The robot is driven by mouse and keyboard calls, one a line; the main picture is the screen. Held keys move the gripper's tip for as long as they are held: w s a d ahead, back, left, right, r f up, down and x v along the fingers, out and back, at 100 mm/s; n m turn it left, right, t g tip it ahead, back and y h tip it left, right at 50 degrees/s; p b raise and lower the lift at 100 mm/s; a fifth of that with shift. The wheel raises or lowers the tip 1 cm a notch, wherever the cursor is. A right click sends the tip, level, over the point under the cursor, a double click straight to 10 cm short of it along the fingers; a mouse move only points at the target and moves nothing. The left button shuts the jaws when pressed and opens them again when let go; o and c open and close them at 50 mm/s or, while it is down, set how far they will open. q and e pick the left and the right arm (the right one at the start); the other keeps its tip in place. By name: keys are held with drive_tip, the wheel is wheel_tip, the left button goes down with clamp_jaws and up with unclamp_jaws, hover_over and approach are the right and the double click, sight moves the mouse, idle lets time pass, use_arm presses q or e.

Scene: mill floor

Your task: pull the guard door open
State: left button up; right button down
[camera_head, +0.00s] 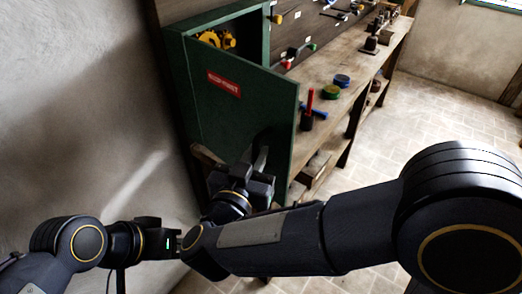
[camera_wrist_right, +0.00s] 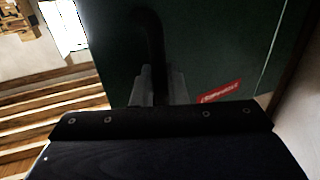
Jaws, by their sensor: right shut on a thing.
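The green guard door (camera_head: 225,110) with a red label stands swung partly out from its green cabinet (camera_head: 225,18), and a gap shows at the top with yellow parts (camera_head: 215,39) inside. My right gripper (camera_head: 259,163) is at the lower part of the door's face. In the right wrist view the gripper (camera_wrist_right: 160,88) is shut on the dark curved door handle (camera_wrist_right: 150,35), with the green door (camera_wrist_right: 220,45) behind it. My left gripper (camera_head: 178,242) is low at the left, away from the door and partly hidden by my right arm; its jaws do not show clearly.
A wooden workbench (camera_head: 335,68) runs back to the right of the door. It carries a red-handled tool (camera_head: 309,103), a green round item (camera_head: 331,92) and a blue one (camera_head: 342,80). A plaster wall (camera_head: 80,100) is close on the left. The tiled floor (camera_head: 430,115) at right is clear.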

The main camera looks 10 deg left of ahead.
drive_tip(key=shift+s+a, duration=0.15)
drive_tip(key=c, duration=1.5)
unclamp_jaws()
drive_tip(key=shift+a, duration=0.1)
drive_tip(key=shift+c, duration=0.2)
drive_tip(key=s+a+b, duration=0.1)
drive_tip(key=s, duration=0.6)
drive_tip(key=shift+s, duration=0.35)
